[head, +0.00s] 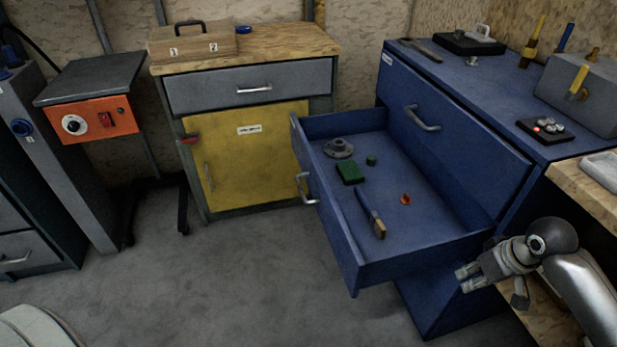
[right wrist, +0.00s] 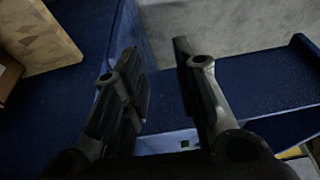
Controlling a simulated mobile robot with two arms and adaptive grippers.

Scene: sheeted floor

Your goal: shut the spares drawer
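The open blue drawer (head: 440,252) juts far out of the blue cabinet (head: 465,120). I cannot read a spares label on it. Its front panel (head: 335,225) with a pale bar handle (head: 306,188) faces left. Inside lie a grey flanged part (head: 338,148), a green block (head: 350,172), a small green piece (head: 371,160), an orange piece (head: 405,199) and a wooden-handled tool (head: 373,215). My right gripper (head: 478,279) is open and empty, at the drawer's near right side. The right wrist view shows its two parted fingers (right wrist: 158,58). My left gripper is out of view.
A shut blue drawer (head: 455,125) is above the open one. A wooden-topped cabinet (head: 250,45) with a yellow door (head: 250,150) stands behind left. A wooden bench edge (head: 590,195) is near my right arm. The grey floor (head: 230,270) left of the drawer is clear.

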